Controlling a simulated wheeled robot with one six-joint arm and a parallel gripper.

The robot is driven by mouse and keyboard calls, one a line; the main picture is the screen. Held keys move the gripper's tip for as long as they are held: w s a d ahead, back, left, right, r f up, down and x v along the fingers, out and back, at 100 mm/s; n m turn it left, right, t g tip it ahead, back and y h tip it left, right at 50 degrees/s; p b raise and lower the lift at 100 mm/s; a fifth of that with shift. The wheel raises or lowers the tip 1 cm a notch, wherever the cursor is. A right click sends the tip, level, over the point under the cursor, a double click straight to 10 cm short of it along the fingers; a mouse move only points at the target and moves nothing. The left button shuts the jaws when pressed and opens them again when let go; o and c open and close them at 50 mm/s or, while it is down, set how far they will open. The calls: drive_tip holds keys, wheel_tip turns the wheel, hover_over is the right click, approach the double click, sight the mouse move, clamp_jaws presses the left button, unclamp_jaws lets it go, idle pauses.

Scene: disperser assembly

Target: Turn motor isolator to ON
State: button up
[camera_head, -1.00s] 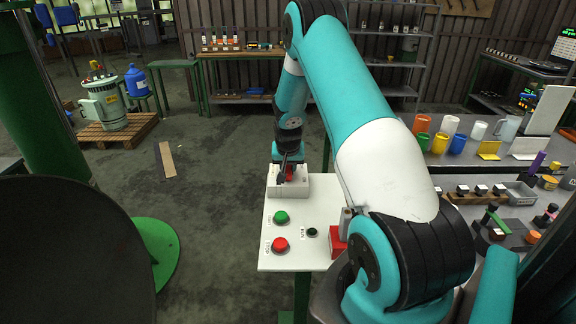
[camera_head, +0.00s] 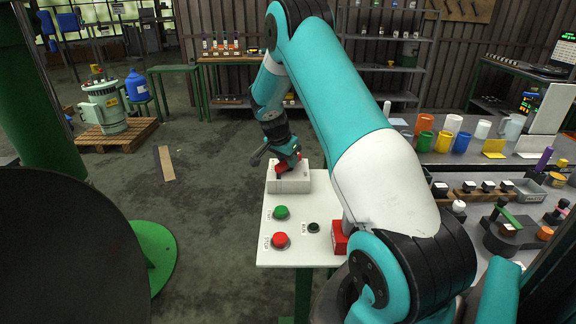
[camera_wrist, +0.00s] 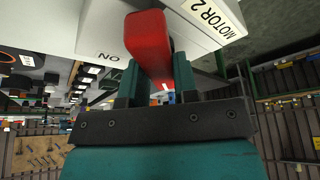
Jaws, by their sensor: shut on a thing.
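The motor isolator is a pale box (camera_head: 289,184) at the far end of the white control panel (camera_head: 292,252). Its red handle (camera_wrist: 148,38) runs between the two fingers of my gripper (camera_wrist: 158,80) in the wrist view. My gripper is shut on this handle. The box face in the wrist view carries a "MOTOR 2" label and an ON mark that appears upside down, to the left of the handle. In the head view my gripper (camera_head: 284,162) is over the box and partly hides the handle, so its exact angle is hard to tell.
The panel also bears a green button (camera_head: 281,212), a red button (camera_head: 280,240) and a small dark button (camera_head: 313,227). A red block (camera_head: 340,236) stands at its right, close to my arm.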

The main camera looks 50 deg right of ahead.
drive_tip(key=m+g+b, duration=0.1)
drive_tip(key=m, duration=0.1)
drive_tip(key=m+g+b, duration=0.1)
drive_tip(key=m+b, duration=0.1)
drive_tip(key=m, duration=0.1)
drive_tip(key=shift+w+f+m+y, duration=0.1)
drive_tip(key=shift+f+m+y, duration=0.05)
drive_tip(key=shift+m+y, duration=0.15)
drive_tip(key=shift+m+g+y+b, duration=0.6)
drive_tip(key=shift+m+b, duration=0.45)
drive_tip(key=shift+m, duration=1.05)
drive_tip(key=o, duration=0.9)
drive_tip(key=p+v, duration=1.2)
drive_tip(key=v, duration=0.5)
drive_tip(key=shift+w+a+r+p, duration=0.15)
drive_tip(key=shift+w+r+p, duration=0.1)
drive_tip(key=shift+p, duration=0.15)
